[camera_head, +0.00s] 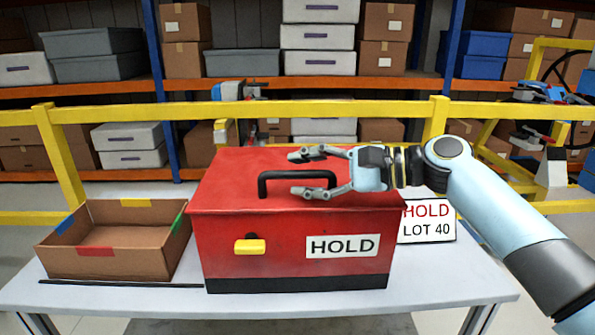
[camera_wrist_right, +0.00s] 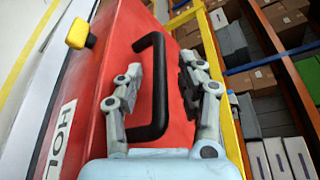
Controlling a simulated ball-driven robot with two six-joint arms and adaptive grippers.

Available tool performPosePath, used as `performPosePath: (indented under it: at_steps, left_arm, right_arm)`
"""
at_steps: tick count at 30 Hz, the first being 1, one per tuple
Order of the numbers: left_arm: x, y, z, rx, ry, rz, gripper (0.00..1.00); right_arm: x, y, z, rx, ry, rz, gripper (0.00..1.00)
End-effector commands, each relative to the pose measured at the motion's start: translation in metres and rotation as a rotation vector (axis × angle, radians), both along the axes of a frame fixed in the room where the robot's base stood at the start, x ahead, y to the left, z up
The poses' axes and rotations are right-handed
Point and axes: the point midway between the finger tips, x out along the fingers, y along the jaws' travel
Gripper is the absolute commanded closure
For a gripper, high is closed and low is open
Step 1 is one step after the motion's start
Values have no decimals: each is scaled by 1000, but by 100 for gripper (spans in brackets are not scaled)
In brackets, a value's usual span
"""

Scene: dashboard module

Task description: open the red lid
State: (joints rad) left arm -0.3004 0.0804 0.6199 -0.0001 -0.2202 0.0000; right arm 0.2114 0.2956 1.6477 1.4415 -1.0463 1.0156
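The red lid (camera_head: 232,196) lies shut on top of a red box (camera_head: 222,262) with a black base. A black handle (camera_head: 268,180) stands up from the lid. A yellow latch (camera_head: 250,246) is on the box's front. My right gripper (camera_head: 297,174) is open at the handle, coming in from the right. In the right wrist view, the handle (camera_wrist_right: 157,92) shows between the two spread fingers (camera_wrist_right: 160,66), with gaps on both sides; I cannot tell whether they touch it anywhere. The latch also shows there (camera_wrist_right: 80,33). My left gripper is not in view.
An open cardboard box (camera_head: 110,262) with coloured tape stands left of the red box on the white table (camera_head: 440,285). A "HOLD LOT 40" sign (camera_head: 427,228) stands to the right. A yellow rail (camera_head: 330,108) and loaded shelves are behind.

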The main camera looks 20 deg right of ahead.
Motion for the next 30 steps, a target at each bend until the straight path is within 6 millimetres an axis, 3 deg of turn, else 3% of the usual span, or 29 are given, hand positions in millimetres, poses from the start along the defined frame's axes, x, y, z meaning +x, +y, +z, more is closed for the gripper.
performPosePath:
  at_steps: [4, 13, 22, 30]
  left_arm:
    - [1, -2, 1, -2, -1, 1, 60]
    - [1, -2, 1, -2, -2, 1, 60]
    - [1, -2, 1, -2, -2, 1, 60]
    - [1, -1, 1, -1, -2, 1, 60]
  right_arm:
    - [8, 11, -2, 1, -1, 0, 62]
    - [9, 13, -4, -1, 0, 1, 62]
    - [9, 13, -4, -1, 0, 1, 100]
    - [9, 13, -4, -1, 0, 1, 100]
